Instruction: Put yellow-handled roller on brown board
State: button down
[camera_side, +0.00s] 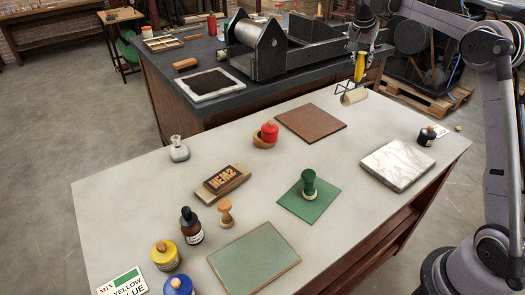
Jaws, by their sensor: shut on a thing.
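The yellow-handled roller (358,69) hangs below my gripper (361,50) at the upper right. My gripper is shut on its yellow handle. The pale roller cylinder (354,96) is at the lower end, over the table's far edge; I cannot tell its exact height. The brown board (311,124) lies flat and bare on the grey table, to the left of and nearer than the roller.
A green stamp (308,185) stands on a green board (325,205). A marble slab (397,165) lies to the right. A press (258,50) stands on the dark bench behind.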

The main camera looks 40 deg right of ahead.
jog(key=w+a+f, duration=0.7)
jog(key=w+f, duration=0.2)
jog(key=f, duration=0.2)
jog(key=shift+w+a, duration=0.4)
jog(key=shift+f, duration=0.35)
